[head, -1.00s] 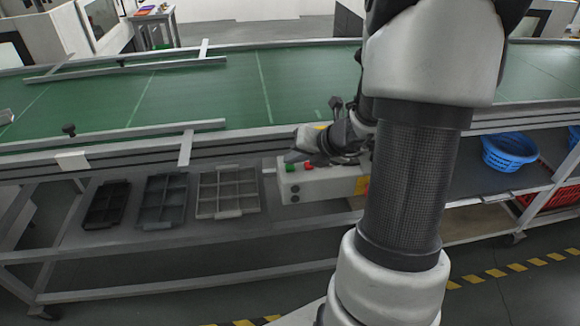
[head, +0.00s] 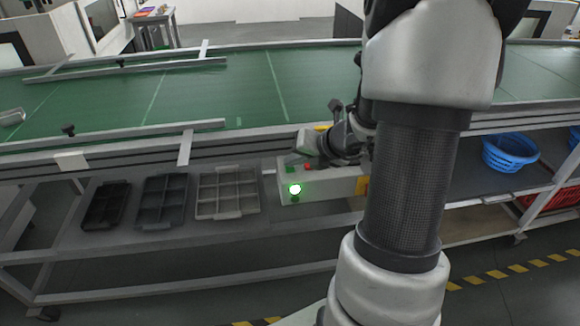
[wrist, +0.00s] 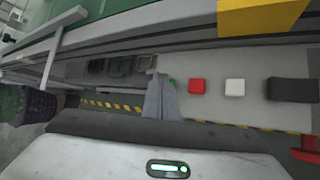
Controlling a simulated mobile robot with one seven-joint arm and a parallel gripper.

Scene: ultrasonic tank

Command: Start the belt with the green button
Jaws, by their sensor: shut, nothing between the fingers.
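The control box (head: 330,187) hangs at the near side of the belt, with a green button (head: 290,170) and a red button (head: 308,166) on top. A lamp (head: 295,189) on its front glows bright white-green. My gripper (head: 299,158) is shut and empty, just above the green button; I cannot tell whether it touches. In the wrist view the shut fingers (wrist: 160,97) hide most of the green button (wrist: 172,82), beside the red button (wrist: 198,86) and a white button (wrist: 234,87). The green belt (head: 210,95) runs across the head view.
A shiny metal piece (head: 12,117) lies on the belt at far left. Rails (head: 130,133) edge the belt. Compartment trays (head: 228,192) sit on the lower shelf to the left, and a blue basket (head: 510,152) stands at right.

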